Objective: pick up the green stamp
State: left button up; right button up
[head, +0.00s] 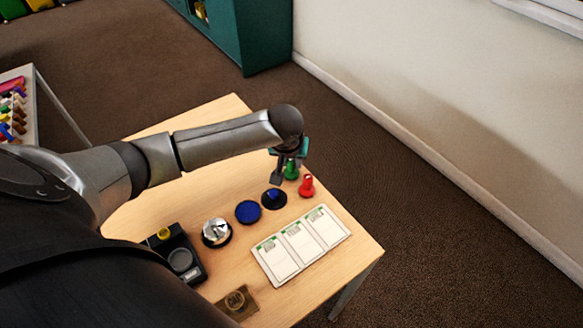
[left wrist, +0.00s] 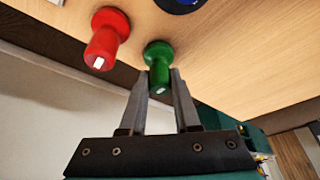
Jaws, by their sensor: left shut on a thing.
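The green stamp (head: 291,172) stands on the wooden table near its far right edge. In the left wrist view the green stamp (left wrist: 157,62) shows between the fingertips. My left gripper (head: 285,173) is shut on it, and in the left wrist view the fingers (left wrist: 160,88) close on its handle from both sides. The finger partly hides the stamp in the head view. I cannot tell whether the stamp touches the table. My right gripper is not in view.
A red stamp (head: 307,186) stands close beside the green one. A blue stamp on a dark pad (head: 273,199), a blue disc (head: 248,211), a silver-topped object (head: 216,232), a black device (head: 180,262) and white cards (head: 301,245) lie nearby on the table (head: 205,192).

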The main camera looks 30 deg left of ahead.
pick_arm(q)
grip_shut()
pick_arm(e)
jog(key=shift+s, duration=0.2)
pick_arm(q)
notch_tip(320, 180, up, 20)
jog(key=p, duration=0.6)
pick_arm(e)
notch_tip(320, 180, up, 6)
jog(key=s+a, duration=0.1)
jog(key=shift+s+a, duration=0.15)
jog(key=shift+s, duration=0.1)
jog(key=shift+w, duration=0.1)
